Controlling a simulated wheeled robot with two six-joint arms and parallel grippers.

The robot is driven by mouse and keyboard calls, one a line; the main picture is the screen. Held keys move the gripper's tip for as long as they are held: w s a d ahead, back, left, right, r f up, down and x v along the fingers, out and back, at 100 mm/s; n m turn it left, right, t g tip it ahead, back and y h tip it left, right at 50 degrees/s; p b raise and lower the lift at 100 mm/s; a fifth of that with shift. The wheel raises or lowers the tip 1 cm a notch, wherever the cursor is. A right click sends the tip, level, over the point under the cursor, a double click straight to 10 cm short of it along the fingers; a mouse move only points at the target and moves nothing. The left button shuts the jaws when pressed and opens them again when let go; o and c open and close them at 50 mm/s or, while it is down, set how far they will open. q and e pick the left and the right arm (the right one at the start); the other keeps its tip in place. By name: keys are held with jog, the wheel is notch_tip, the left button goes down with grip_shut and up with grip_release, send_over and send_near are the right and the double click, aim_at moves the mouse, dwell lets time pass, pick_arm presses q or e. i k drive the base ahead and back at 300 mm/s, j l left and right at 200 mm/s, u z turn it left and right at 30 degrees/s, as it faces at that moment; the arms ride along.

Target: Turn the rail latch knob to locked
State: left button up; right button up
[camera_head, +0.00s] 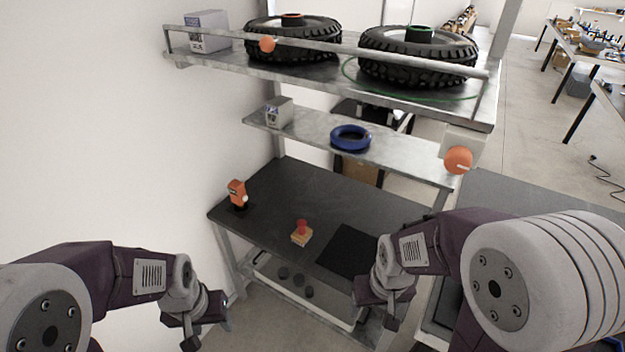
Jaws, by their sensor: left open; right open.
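A round orange knob (458,160) with a pale mark on its face sits on a light grey box (462,141) at the shelf unit's right post. A smaller orange ball-like knob (267,44) sits on the top shelf's front rail (350,52). I cannot read any locked or unlocked marking. My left gripper (207,325) is open and empty at the lower left, well away from both knobs. My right gripper (375,308) is open, low in front of the workbench, below and left of the larger knob.
Two tyres (293,38) and a grey box (207,31) stand on the top shelf. A blue ring (350,138) and a small box (279,111) are on the middle shelf. The dark bench (290,190) holds an orange device (237,193) and a red-topped block (301,233). A wall stands left.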

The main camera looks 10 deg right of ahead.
aim_at(458, 160)
jog(key=z, duration=0.4)
jog(key=k+z, duration=0.15)
jog(key=z, duration=0.3)
jog(key=k+z, duration=0.1)
jog(key=z, duration=0.3)
